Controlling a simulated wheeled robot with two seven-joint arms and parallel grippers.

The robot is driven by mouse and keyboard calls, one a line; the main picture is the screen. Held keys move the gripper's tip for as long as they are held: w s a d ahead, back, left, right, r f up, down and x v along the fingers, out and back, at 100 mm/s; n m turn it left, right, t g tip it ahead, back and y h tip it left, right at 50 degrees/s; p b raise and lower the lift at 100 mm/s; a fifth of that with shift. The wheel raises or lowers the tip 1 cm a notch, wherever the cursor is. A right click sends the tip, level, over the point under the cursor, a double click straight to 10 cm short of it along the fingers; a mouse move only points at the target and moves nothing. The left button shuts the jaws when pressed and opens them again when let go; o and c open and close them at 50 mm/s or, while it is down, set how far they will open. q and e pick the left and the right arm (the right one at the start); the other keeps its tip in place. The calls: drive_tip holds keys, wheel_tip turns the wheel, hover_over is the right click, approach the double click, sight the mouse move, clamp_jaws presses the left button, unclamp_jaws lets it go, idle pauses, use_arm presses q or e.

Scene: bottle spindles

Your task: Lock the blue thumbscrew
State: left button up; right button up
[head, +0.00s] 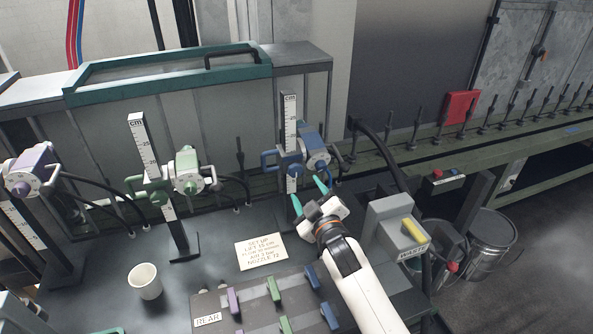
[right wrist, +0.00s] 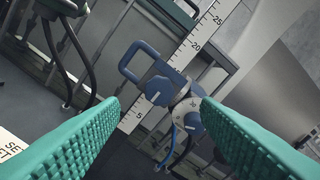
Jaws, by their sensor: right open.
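The blue carriage (head: 270,159) sits on the right-hand upright scale (head: 290,112), with a blue round nozzle head (head: 317,160) on its right side. The blue thumbscrew (right wrist: 158,91) shows in the right wrist view as a round knob with a white mark on the carriage front. My left gripper does not show.
Green (head: 188,172) and purple (head: 30,170) units stand on scales to the left. A white cup (head: 145,281), a paper sign (head: 261,251) and a panel with coloured levers (head: 233,299) are on the bench. A grey box with a yellow handle (head: 413,230) stands right of my arm. Black hoses hang nearby.

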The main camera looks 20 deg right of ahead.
sight(296, 172)
drive_tip(key=w, duration=0.4)
drive_tip(key=shift+a+r, duration=0.1)
drive_tip(key=w, duration=0.3)
drive_tip(key=shift+w+p, duration=0.15)
drive_tip(key=shift+p, duration=0.25)
drive_tip(key=shift+w, duration=0.2)
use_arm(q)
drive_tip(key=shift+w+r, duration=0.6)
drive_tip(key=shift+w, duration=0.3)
use_arm(e)
drive_tip(key=shift+w, duration=0.2)
drive_tip(key=c, duration=1)
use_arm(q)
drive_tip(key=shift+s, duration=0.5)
